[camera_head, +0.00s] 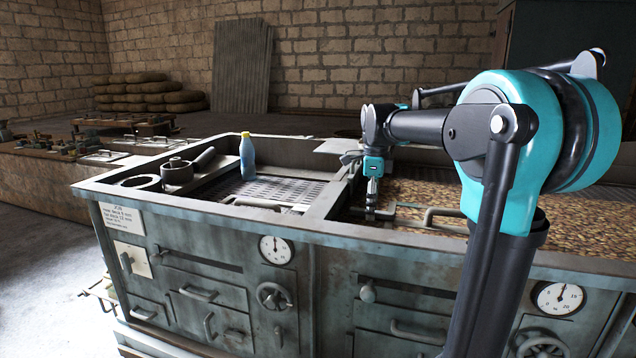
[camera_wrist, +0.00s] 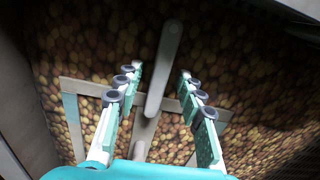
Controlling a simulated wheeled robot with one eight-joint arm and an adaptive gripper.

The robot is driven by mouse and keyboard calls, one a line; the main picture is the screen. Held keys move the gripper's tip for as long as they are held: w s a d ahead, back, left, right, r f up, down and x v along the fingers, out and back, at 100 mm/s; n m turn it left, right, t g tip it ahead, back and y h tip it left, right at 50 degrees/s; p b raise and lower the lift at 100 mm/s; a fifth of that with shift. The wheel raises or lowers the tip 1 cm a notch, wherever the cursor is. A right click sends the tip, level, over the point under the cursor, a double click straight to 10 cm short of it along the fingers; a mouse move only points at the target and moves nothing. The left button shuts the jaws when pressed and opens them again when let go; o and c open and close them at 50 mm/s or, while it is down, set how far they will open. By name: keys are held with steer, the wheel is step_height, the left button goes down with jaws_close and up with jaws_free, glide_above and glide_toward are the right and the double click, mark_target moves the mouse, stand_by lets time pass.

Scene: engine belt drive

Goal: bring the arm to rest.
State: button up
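My arm (camera_head: 400,125) is black and teal and reaches from the right side of the head view over the metal bench. My gripper (camera_head: 371,208) points down over the right part of the bench, close to its inner divider. In the wrist view my gripper (camera_wrist: 158,76) has its two green-and-white fingers spread apart. A grey bar (camera_wrist: 165,65) shows between and beyond the fingertips, with a gap on both sides. I cannot tell how far below the fingertips it lies. Nothing is held.
The metal bench (camera_head: 215,243) has dials, handles and drawers on its front. A bin of brownish round pieces (camera_head: 520,215) fills its right part. A blue bottle with a yellow cap (camera_head: 247,158) stands by a slotted tray (camera_head: 285,190), with a pot (camera_head: 178,172) to its left.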

steer(key=shift+r, duration=0.1)
steer(key=shift+r, duration=0.25)
step_height(320, 180, up, 11)
step_height(320, 180, down, 12)
steer(key=shift+r, duration=0.25)
steer(key=shift+f, duration=0.1)
steer(key=n, duration=0.8)
stand_by(0.3)
stand_by(0.4)
